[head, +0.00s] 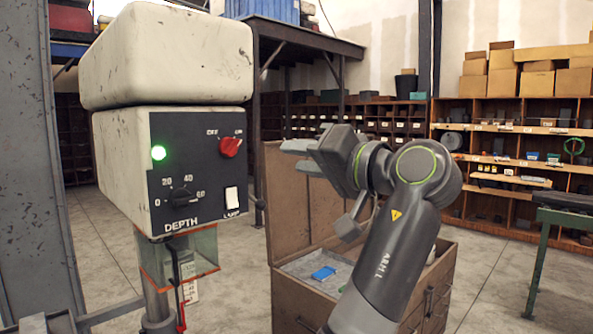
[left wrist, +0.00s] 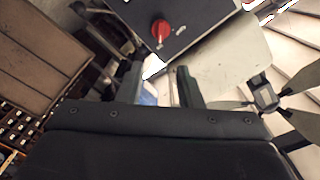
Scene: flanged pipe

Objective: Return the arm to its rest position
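My left arm (head: 386,255), marked ARM L, rises from the bottom of the head view and bends left at the wrist. My left gripper (head: 291,156) points left toward the drill machine's black panel (head: 205,165), apart from it. Its two fingers are spread with nothing between them; in the left wrist view the gripper (left wrist: 160,85) also shows a gap between the fingers. The panel has a lit green lamp (head: 158,153), a red rotary switch (head: 230,146), a depth dial (head: 181,194) and a white lamp switch (head: 232,198). The red switch also shows in the left wrist view (left wrist: 161,31). My right gripper is out of view.
A brown cabinet (head: 305,235) with a raised lid and an open top holding a blue item (head: 323,273) stands behind my arm. A clear guard (head: 190,255) hangs under the machine head. A grey column (head: 32,160) is at the left. A green bench (head: 562,220) stands right; floor between is free.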

